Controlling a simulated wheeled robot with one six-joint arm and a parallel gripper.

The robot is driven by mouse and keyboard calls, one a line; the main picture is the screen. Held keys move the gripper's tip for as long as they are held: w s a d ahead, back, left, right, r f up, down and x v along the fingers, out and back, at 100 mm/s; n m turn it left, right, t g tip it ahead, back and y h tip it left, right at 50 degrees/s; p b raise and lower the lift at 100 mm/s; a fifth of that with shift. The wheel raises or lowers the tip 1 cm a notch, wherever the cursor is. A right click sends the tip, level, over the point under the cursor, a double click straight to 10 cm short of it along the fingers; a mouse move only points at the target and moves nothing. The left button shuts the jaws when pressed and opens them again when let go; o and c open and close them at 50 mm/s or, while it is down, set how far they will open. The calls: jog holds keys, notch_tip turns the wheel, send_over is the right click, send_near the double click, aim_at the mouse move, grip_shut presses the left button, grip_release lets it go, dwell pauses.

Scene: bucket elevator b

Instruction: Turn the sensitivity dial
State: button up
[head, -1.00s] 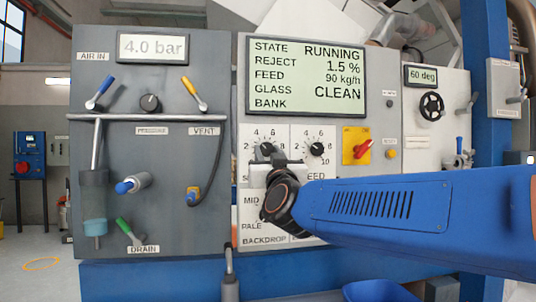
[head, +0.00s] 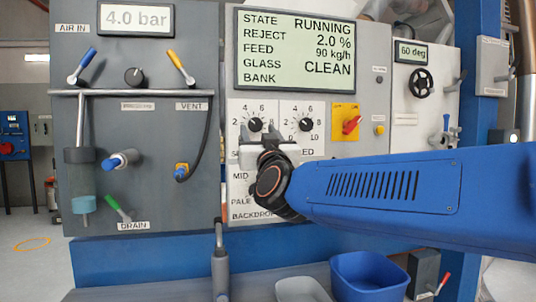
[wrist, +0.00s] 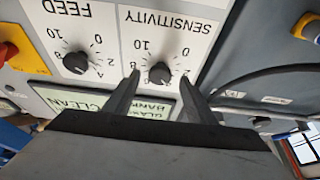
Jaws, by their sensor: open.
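The sensitivity dial (head: 255,125) is a small black knob on a white scale, at the left of two dials on the grey panel. In the wrist view the sensitivity dial (wrist: 159,73) shows upside down under its SENSITIVITY label, between the two fingertips. My gripper (wrist: 160,77) is open, with one dark finger on each side of the knob and nothing held. Contact with the knob cannot be told. In the head view my gripper (head: 268,140) is just below the dial and hides its printed label.
The feed dial (head: 305,125) is close on the right, with a red switch on a yellow plate (head: 346,122) beyond it. The display (head: 295,50) above reads REJECT 2.0 % and RUNNING. A blue bin (head: 368,277) and a grey tray (head: 302,290) sit below.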

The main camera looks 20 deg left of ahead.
jog(key=v, duration=1.4)
jog(key=shift+s+f, duration=0.2)
jog(key=shift+d, duration=0.1)
jog(key=w+d+f+g+h, duration=0.2)
jog(key=d+f+g+h, duration=0.4)
jog(key=d+f, duration=1.75)
jog(key=s+d+f+m+g+h, duration=0.3)
jog(key=s+d+f, duration=0.5)
jog(key=d, duration=0.3)
jog(key=s+d+f+m+g+h, duration=0.2)
jog(key=s+d+f+g, duration=0.3)
jog(key=s+d+f, duration=0.4)
jog(key=s+d+m, duration=0.1)
jog(key=d, duration=0.2)
jog(key=shift+f+h, duration=0.35)
jog(key=shift+h, duration=0.05)
jog(key=shift+d, duration=0.1)
dwell(1.2)
